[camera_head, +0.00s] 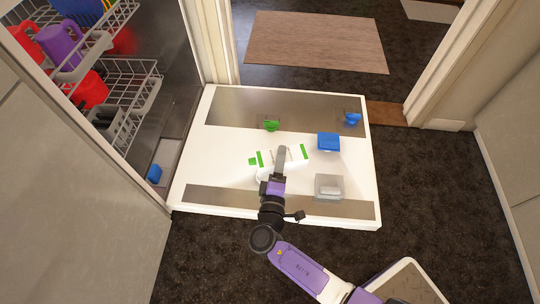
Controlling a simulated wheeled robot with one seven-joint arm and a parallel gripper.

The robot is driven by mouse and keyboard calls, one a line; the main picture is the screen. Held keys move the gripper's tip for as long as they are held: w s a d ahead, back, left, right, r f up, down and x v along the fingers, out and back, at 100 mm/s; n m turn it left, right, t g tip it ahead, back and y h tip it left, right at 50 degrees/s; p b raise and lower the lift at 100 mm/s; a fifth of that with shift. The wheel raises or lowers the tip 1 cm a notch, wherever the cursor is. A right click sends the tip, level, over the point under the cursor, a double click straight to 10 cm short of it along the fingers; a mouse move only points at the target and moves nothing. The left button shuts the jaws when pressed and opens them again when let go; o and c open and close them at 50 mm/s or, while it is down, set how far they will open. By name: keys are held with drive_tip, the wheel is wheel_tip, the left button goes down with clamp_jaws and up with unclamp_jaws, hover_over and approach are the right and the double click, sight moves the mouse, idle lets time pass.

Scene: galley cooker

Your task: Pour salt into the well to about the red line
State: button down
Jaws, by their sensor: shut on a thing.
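A white carton with green bands (294,154), apparently the salt pack, lies on its side over the white lowered door (190,195), with a small green end piece at its left. My gripper (281,155) reaches over the carton's middle from the near side and is shut on it. I cannot tell whether the carton touches the door. A pale rounded shape (263,176) shows just below the carton's left end, partly hidden by my gripper; I cannot tell if it is the well. No red line and no flowing salt can be made out.
On the door stand a green knob-like piece (271,125), a blue one (352,119), a blue box (329,142) and a grey clear box (328,187). Wire racks (130,85) with mugs are at left. A blue item (154,173) lies low in the tub. Dark floor is clear at right.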

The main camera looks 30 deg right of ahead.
sight(292, 164)
drive_tip(key=s+d+m+g+h, duration=0.1)
drive_tip(key=s, duration=0.1)
drive_tip(key=s+d+f+m+g+h, duration=0.1)
drive_tip(key=g+h, duration=0.1)
drive_tip(key=shift+s+d+m, duration=0.4)
drive_tip(key=shift+s+r, duration=0.1)
wheel_tip(292, 164, up, 4)
drive_tip(key=m+p, duration=0.1)
drive_tip(key=p, duration=0.3)
drive_tip(key=shift+m+g, duration=0.4)
drive_tip(key=f+m+y, duration=0.1)
drive_tip(key=a+f+m+b, duration=0.1)
drive_tip(key=shift+w+m+y, duration=0.2)
drive_tip(key=shift+m+y, duration=0.2)
drive_tip(key=shift+w+r+p, duration=0.1)
drive_tip(key=shift+r+p, duration=0.4)
drive_tip(key=shift+p, duration=1.5)
